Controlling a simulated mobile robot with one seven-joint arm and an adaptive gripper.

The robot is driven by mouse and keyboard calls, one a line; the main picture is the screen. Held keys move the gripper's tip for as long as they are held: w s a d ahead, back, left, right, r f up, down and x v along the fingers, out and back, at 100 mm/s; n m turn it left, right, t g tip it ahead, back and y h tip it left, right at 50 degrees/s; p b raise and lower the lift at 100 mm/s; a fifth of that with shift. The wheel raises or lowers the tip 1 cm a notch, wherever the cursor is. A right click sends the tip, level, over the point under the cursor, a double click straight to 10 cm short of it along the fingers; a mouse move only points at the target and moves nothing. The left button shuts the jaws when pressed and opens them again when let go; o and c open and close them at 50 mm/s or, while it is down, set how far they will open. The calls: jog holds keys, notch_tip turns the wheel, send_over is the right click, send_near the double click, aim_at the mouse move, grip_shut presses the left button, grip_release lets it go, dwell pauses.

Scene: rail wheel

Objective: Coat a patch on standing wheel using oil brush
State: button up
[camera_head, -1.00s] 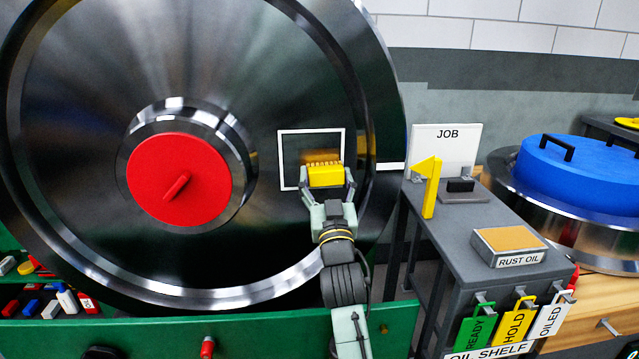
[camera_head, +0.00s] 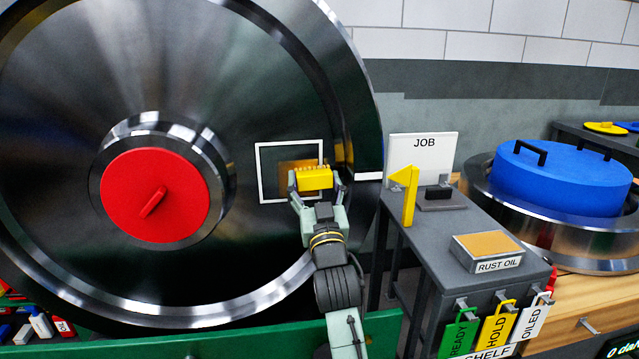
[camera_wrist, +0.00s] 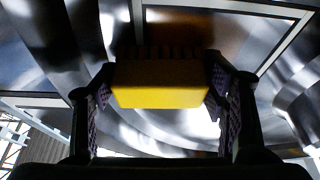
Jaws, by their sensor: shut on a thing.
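The standing wheel (camera_head: 60,240) is a large dark polished disc with a red hub cap (camera_head: 153,195). A white square outline (camera_head: 259,174) marks a patch on its face, right of the hub. My gripper (camera_head: 316,187) is shut on the yellow oil brush (camera_head: 314,180), bristles up and toward the wheel. The brush overlaps the outline's right side in the head view. A brown tint (camera_head: 289,166) shows inside the outline beside and above the brush. The wrist view shows the brush (camera_wrist: 162,84) between both fingers, with brown (camera_wrist: 200,35) beyond it. Whether the bristles touch the wheel I cannot tell.
A grey shelf (camera_head: 415,250) at the right holds a RUST OIL pad (camera_head: 487,249), a yellow flag (camera_head: 409,195) and a JOB board (camera_head: 423,150). READY, HOLD and OILED tags hang on its front. A blue-topped wheel (camera_head: 565,175) lies behind it. A green bench edge (camera_head: 240,340) runs below.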

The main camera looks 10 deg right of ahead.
aim_at(298, 182)
jog(key=shift+a+p, duration=1.25)
jog(key=shift+a, duration=4.05)
jog(key=shift+r+p, duration=0.7)
jog(key=shift+r, duration=0.25)
jog(key=shift+d+f+b, duration=0.15)
jog(key=shift+d+b, duration=0.8)
jog(key=shift+d, duration=2.5)
jog(key=shift+d+b, duration=1)
jog(key=shift+d, duration=1.4)
jog(key=shift+r+p, duration=0.6)
jog(key=shift+r, duration=0.45)
jog(key=shift+a+p, duration=1.35)
jog(key=shift+a, duration=4.5)
